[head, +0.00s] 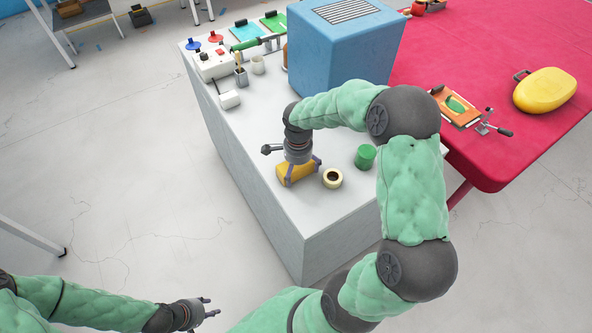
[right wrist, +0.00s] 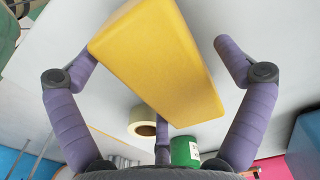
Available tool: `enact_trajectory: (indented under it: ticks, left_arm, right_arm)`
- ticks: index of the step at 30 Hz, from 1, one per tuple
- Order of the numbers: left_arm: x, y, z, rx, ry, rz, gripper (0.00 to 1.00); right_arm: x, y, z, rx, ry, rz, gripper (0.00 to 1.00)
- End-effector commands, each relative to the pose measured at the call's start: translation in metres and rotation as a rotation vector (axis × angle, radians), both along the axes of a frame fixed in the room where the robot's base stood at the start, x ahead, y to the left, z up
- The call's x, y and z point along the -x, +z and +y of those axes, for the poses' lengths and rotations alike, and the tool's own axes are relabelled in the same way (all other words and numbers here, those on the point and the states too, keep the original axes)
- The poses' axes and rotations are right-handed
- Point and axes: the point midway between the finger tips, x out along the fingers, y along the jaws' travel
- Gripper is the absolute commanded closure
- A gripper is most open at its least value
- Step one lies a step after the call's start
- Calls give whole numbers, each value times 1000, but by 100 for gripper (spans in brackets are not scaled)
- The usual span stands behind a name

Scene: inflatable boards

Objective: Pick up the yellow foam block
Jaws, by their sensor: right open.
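The yellow foam block (head: 294,172) lies on the white top of the counter near its front edge. My right gripper (head: 302,177) is above it, pointing down, with its fingers around the block. In the right wrist view the block (right wrist: 157,58) fills the middle, between the spread purple fingers of the gripper (right wrist: 157,65). The left finger is close to the block, and a gap shows on the right side. My left gripper (head: 212,308) is low at the bottom left over the floor, its fingers apart and empty.
A tape roll (head: 332,178) and a green cup (head: 365,156) stand just right of the block. A large blue box (head: 340,50) stands behind on the counter (head: 262,120).

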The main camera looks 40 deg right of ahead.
Motion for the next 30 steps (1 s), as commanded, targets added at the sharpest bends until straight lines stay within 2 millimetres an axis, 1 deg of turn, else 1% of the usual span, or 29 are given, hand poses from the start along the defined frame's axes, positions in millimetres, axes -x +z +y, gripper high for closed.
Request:
enact_trajectory:
  ticks: [2, 8, 9, 11, 12, 13, 25, 30]
  left_arm:
    - [0, -2, 0, 0, 0, 0, 60]
    - [0, -1, 0, 0, 0, 0, 60]
    - [0, -1, 0, 0, 0, 0, 60]
    - [0, -1, 0, 0, 0, 0, 60]
    - [0, -1, 0, 0, 0, 0, 60]
    - [0, -1, 0, 0, 0, 0, 60]
    - [0, -1, 0, 0, 0, 0, 60]
    - [0, 4, 0, 0, 0, 0, 60]
  right_arm:
    - [-1, -5, 0, 0, -1, -2, 0]
    - [-1, -5, 0, 0, -1, -3, 0]
    - [-1, -5, 0, 0, -1, -2, 11]
    - [-1, -5, 0, 0, -1, -2, 28]
    - [-1, -5, 0, 0, -1, -2, 38]
    - [-1, -5, 0, 0, -1, -2, 43]
    - [0, -4, 0, 0, -1, -2, 44]
    - [-1, 5, 0, 0, -1, -2, 44]
